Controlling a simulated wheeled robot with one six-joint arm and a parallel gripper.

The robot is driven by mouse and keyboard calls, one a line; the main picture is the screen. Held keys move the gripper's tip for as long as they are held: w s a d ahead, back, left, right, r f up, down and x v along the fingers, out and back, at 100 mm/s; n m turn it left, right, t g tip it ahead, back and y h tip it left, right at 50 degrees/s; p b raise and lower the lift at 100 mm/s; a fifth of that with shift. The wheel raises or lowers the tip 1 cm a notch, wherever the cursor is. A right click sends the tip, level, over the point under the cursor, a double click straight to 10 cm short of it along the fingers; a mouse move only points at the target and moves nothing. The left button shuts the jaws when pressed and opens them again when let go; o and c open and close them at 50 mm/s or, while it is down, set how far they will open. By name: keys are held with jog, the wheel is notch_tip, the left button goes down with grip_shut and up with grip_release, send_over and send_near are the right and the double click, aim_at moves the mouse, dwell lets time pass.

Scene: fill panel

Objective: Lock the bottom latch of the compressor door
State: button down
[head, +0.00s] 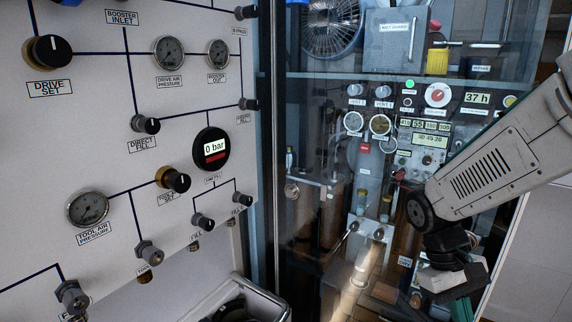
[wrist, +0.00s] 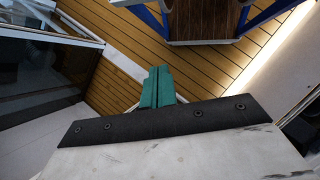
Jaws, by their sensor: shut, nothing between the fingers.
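The compressor door (head: 310,245) looks like a clear, reflective pane in front of the compressor, right of the white panel. A small round metal fitting (head: 291,190) shows near the pane's left edge; I cannot tell whether it is a latch. I cannot make out the bottom latch in either view. My gripper (head: 462,308) is at the lower right of the head view, pointing down, partly cut off by the bottom edge. Its green fingers (wrist: 157,88) are shut together and empty in the wrist view, above the plank floor, touching nothing that I can see.
The white panel (head: 60,150) with gauges and knobs fills the left. A grey bin (head: 240,290) stands below it. A glass-sided frame (wrist: 45,65) is at the wrist view's left. A blue-edged structure (wrist: 200,22) is at its top. Plank floor (wrist: 110,82) lies between.

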jog(key=w+d+f+n+h, duration=0.3)
jog(key=w+d+f+n, duration=0.1)
jog(key=f, duration=0.7)
jog(key=w+d+f+n+g+h, duration=0.1)
jog(key=w+d+f+n+h, duration=0.25)
jog(key=f, duration=0.65)
jog(key=w+d+f+n+h, duration=0.3)
jog(key=w+d+f+n, duration=0.15)
jog(key=f, duration=0.65)
jog(key=s+d+f+n+t+h, duration=0.15)
jog(key=f+n+t, duration=0.4)
jog(key=f, duration=1.05)
jog(key=s+f+n+t, duration=0.2)
jog(key=f+n+t, duration=0.35)
jog(key=f, duration=0.95)
notch_tip(320, 180, down, 7)
jog(key=w+a+n+t+y, duration=0.2)
jog(key=n+y, duration=0.1)
jog(key=n, duration=0.3)
jog(key=w+d+n+t+y, duration=0.1)
jog(key=w+n, duration=0.1)
jog(key=w, duration=0.8)
jog(key=shift+d+f+t, duration=0.2)
jog(key=shift+d+t, duration=0.05)
jog(key=shift+t, duration=0.15)
jog(key=shift+f, duration=0.25)
